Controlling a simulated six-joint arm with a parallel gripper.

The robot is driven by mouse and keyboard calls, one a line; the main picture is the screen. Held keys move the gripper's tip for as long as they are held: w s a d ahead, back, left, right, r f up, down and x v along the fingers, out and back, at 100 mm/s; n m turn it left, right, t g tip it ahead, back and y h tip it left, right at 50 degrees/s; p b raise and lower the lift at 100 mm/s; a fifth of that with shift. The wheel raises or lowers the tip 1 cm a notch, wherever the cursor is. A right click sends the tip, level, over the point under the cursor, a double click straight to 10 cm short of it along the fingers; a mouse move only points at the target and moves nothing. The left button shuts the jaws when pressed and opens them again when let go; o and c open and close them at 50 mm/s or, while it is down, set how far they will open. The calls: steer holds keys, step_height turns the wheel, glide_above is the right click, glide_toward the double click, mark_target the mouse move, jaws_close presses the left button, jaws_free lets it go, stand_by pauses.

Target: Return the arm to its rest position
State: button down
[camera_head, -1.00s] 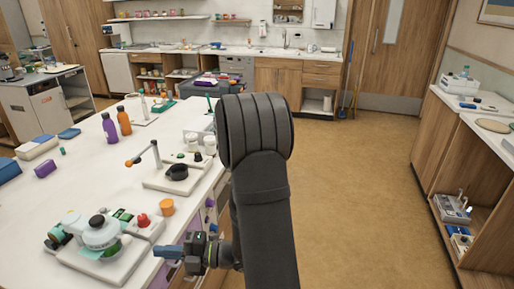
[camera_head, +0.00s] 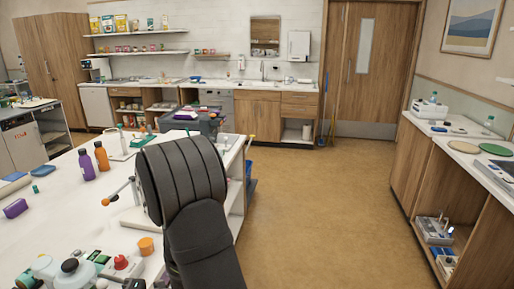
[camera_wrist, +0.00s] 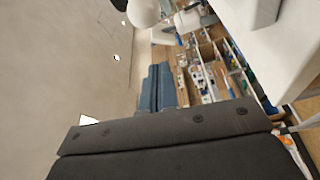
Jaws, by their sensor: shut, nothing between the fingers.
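My arm (camera_head: 200,225) stands folded in the lower middle of the head view, over the right edge of the white worktop. A dark link with bolts fills the bottom of the wrist view.
The white worktop (camera_head: 60,215) holds a purple bottle (camera_head: 86,165), an orange bottle (camera_head: 102,157), an orange cup (camera_head: 146,246) and a device with a red knob (camera_head: 121,263). A wooden side cabinet (camera_head: 440,190) stands at right. The brown floor (camera_head: 325,205) between is clear.

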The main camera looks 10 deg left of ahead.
steer(key=shift+w+a+f, duration=0.15)
steer(key=shift+w+a, duration=0.15)
steer(key=shift+w, duration=0.5)
steer(key=shift+w+a+f, duration=0.15)
steer(key=shift+w+a, duration=0.1)
steer(key=shift+w, duration=0.55)
